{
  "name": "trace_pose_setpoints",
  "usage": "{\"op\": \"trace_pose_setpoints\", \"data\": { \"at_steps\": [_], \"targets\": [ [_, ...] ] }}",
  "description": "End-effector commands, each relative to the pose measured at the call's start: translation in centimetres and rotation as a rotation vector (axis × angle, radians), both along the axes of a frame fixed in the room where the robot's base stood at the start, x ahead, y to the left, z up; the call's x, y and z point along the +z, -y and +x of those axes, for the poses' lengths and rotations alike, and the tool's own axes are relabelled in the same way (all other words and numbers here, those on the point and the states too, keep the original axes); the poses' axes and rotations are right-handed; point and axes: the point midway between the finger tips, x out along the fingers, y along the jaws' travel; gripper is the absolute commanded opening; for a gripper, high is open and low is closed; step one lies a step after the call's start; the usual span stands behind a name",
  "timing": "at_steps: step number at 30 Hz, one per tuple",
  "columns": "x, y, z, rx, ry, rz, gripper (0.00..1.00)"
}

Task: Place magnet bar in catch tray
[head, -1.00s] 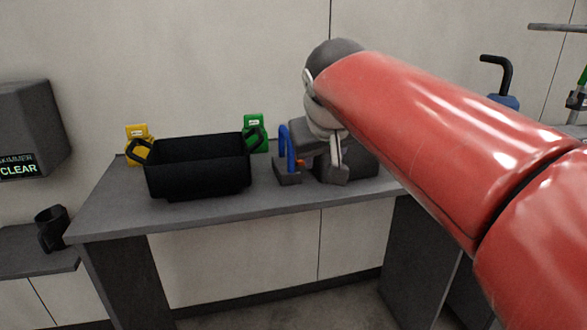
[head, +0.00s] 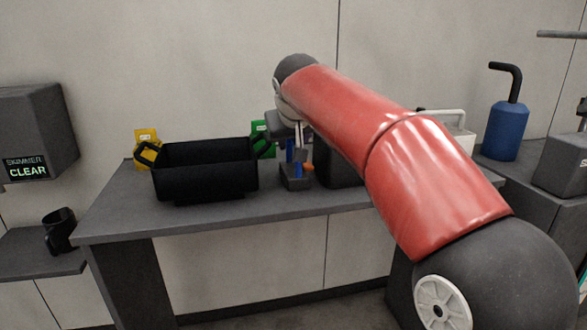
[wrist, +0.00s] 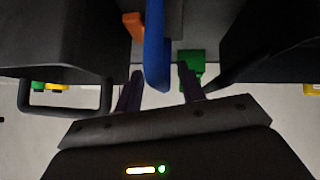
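The blue handle, apparently the magnet bar (head: 298,169), stands upright on a small dark block with an orange piece beside it. In the wrist view the blue bar (wrist: 157,55) runs down between the fingertips of my gripper (wrist: 160,69), with space visible on both sides. My gripper (head: 297,138) is open and comes down over the blue handle in the head view, partly hiding it. A black tub with side handles (head: 205,185) stands just left of it. A second dark body (head: 345,172) stands right, mostly behind my arm. I cannot tell which is the catch tray.
A yellow tag piece (head: 148,147) and a green one (head: 262,141) stand behind the black tub. A black mug (head: 60,230) sits on the lower left shelf. A blue canister (head: 508,130) stands at right. The grey counter's front edge (head: 230,222) is clear.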

Motion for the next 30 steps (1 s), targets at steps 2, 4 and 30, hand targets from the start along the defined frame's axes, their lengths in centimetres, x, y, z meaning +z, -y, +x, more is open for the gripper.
{"op": "trace_pose_setpoints", "data": {
  "at_steps": [2, 4, 30],
  "targets": [
    [-0.27, -0.04, 0.29, 0.0, 0.001, 0.0, 0.4],
    [-0.27, -0.04, 0.28, 0.0, 0.001, 0.0, 0.4],
    [-0.23, -0.05, 0.22, 0.001, 0.0, 0.001, 0.0]
  ]
}}
